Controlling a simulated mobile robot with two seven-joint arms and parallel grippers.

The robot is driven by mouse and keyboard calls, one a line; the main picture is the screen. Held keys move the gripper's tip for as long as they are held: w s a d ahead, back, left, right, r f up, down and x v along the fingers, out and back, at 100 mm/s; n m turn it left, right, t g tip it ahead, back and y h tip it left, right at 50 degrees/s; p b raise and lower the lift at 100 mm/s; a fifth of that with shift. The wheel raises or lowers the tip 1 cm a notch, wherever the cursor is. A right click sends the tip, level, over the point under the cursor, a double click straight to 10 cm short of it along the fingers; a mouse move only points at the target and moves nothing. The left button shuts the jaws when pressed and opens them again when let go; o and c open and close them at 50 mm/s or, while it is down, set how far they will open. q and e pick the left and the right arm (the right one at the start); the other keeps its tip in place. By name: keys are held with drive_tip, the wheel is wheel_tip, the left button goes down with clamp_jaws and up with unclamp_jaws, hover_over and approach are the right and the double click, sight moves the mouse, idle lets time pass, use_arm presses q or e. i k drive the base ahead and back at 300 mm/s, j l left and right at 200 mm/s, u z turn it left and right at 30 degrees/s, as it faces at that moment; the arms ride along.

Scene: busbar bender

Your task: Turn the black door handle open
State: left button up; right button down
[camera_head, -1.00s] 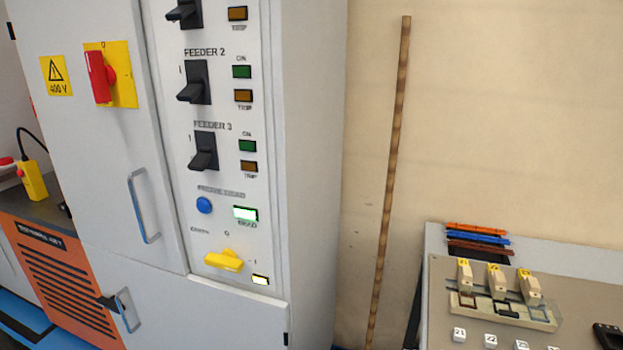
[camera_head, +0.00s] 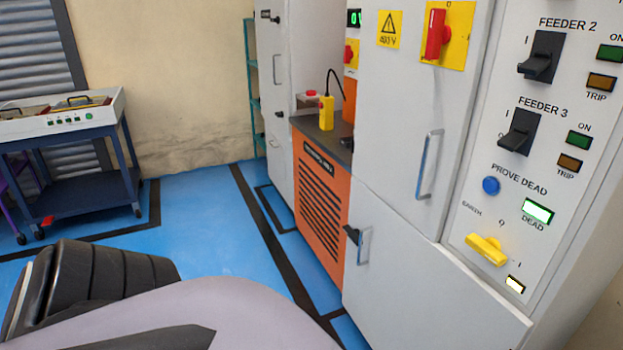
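The black door handle (camera_head: 352,234) is a small lever on the lower grey door (camera_head: 400,285) of the switch cabinet, near that door's left edge. A metal pull handle (camera_head: 364,246) is just right of it. The lower door looks closed. The black handle is small here, so its exact angle is hard to tell. Part of my own arm, grey with black ribbing, fills the lower left of the view. Neither gripper shows, and nothing of mine touches the handle.
The orange machine (camera_head: 318,205) stands left of the lower door, with a yellow pendant (camera_head: 326,113) on top. Blue floor (camera_head: 205,215) is open in front. A dark blue trolley (camera_head: 85,190) stands at far left. The cabinet panel carries a yellow earth switch (camera_head: 486,249).

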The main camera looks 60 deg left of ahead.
sight(353, 235)
drive_tip(key=u, duration=1.05)
drive_tip(key=l+u, duration=0.2)
drive_tip(key=u, duration=0.4)
drive_tip(key=i+j+z, duration=0.55)
drive_tip(key=i+z, duration=0.2)
drive_tip(key=i+j+z, duration=0.25)
drive_tip(key=i+z, duration=0.15)
